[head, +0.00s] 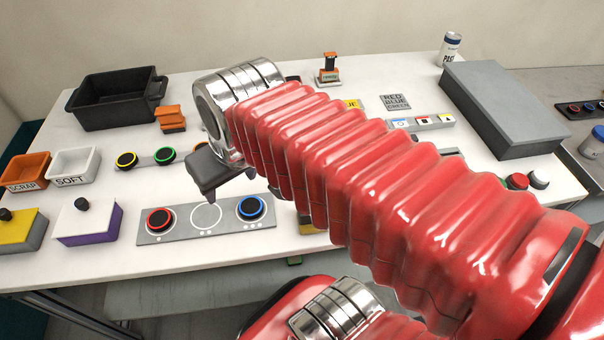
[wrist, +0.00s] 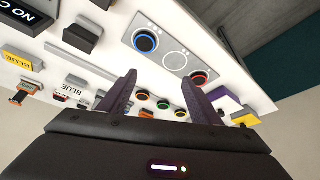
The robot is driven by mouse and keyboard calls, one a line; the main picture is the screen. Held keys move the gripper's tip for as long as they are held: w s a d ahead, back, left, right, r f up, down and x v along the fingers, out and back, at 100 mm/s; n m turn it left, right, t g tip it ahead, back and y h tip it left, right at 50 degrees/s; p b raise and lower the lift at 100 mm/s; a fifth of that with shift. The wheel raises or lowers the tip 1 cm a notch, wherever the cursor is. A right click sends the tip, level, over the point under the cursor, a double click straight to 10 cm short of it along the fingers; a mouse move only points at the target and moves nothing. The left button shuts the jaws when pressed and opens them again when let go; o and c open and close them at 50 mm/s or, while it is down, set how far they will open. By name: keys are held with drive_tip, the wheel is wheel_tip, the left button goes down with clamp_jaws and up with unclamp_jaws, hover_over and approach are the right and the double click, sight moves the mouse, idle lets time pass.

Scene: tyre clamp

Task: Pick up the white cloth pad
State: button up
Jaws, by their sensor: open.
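I cannot make out the white cloth pad for certain in either view; my red arm covers much of the middle of the table in the head view. My gripper (wrist: 158,82) is open, with its two dark fingers apart and nothing visible between them. In the head view its dark body shows above the table, behind the grey panel (head: 180,239) with a red ring (head: 159,219), an empty white circle and a blue ring (head: 251,208).
A black tub (head: 117,103) stands at the back left. An orange SCRAP bin (head: 26,173) and a white SOFT bin (head: 73,168) are at the left, behind yellow and purple blocks (head: 90,222). A long grey box (head: 502,110) and a can (head: 449,50) stand at the right.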

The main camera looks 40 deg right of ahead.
drive_tip(key=o, duration=0.5)
drive_tip(key=w+d+m+g, duration=0.1)
drive_tip(key=d, duration=0.2)
drive_tip(key=w+d+m+g, duration=0.1)
drive_tip(key=d, duration=0.3)
drive_tip(key=d+m, duration=0.1)
drive_tip(key=d, duration=0.2)
drive_tip(key=shift+w+d+g, duration=0.35)
drive_tip(key=shift+w+g, duration=0.05)
drive_tip(key=shift+c, duration=0.2)
drive_tip(key=d+f+m+g, duration=0.1)
drive_tip(key=d+m+g, duration=0.1)
drive_tip(key=d, duration=0.7)
drive_tip(key=shift+s+d+f+m, duration=0.2)
drive_tip(key=shift+d+f+m, duration=0.05)
drive_tip(key=shift+d+m, duration=0.15)
drive_tip(key=shift+a+f, duration=0.1)
drive_tip(key=shift+f, duration=4.2)
drive_tip(key=shift+w+f, duration=0.1)
drive_tip(key=shift+f, duration=2.5)
drive_tip(key=shift+c, duration=0.3)
